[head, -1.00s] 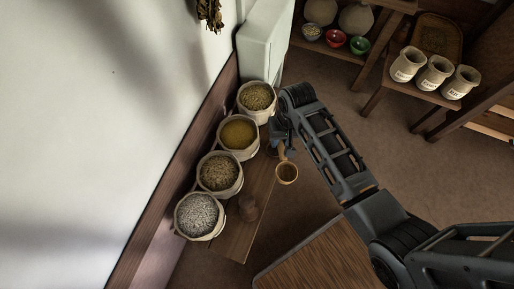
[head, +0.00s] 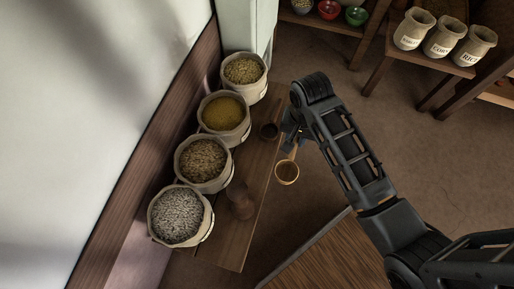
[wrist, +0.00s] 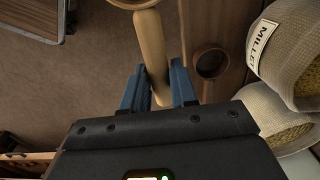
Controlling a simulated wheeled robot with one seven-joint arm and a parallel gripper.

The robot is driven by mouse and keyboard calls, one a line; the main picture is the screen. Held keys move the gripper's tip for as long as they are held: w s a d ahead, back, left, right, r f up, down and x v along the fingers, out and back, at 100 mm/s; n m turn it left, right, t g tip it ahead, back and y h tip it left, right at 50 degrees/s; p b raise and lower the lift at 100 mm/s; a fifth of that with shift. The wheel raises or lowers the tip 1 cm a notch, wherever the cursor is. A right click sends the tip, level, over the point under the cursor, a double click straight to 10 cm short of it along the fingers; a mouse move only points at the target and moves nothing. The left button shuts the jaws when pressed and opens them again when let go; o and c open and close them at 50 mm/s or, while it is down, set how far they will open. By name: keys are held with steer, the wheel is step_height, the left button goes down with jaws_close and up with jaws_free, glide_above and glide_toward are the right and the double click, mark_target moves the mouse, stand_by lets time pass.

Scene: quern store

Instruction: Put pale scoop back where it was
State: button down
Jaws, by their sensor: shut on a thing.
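The pale scoop (head: 287,173) hangs from my gripper (head: 292,140), just right of the wooden bench in the head view. My gripper is shut on its handle; the wrist view shows the pale handle (wrist: 151,48) between the two blue fingers (wrist: 159,84), with the bowl cut off at the top edge. A darker scoop (head: 269,131) lies on the bench and also shows in the wrist view (wrist: 211,65), right of the fingers and apart from them. A brown scoop-like thing (head: 240,200) sits nearer the bench's front end.
Several open sacks of grain (head: 204,160) line the wall side of the wooden bench (head: 226,252); one reads MILLET (wrist: 262,38) in the wrist view. A wooden tabletop (head: 335,256) is at the bottom. Labelled sacks (head: 444,37) stand on a stand at top right.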

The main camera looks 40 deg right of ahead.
steer(key=b, duration=0.3)
glide_above(261, 158)
step_height(261, 158, down, 6)
steer(key=shift+r, duration=0.1)
steer(key=shift+f+b, duration=1.2)
steer(key=shift+f, duration=0.8)
steer(key=c, duration=0.9)
jaws_free()
step_height(261, 158, up, 12)
steer(key=p, duration=0.5)
steer(key=shift+d+r, duration=0.1)
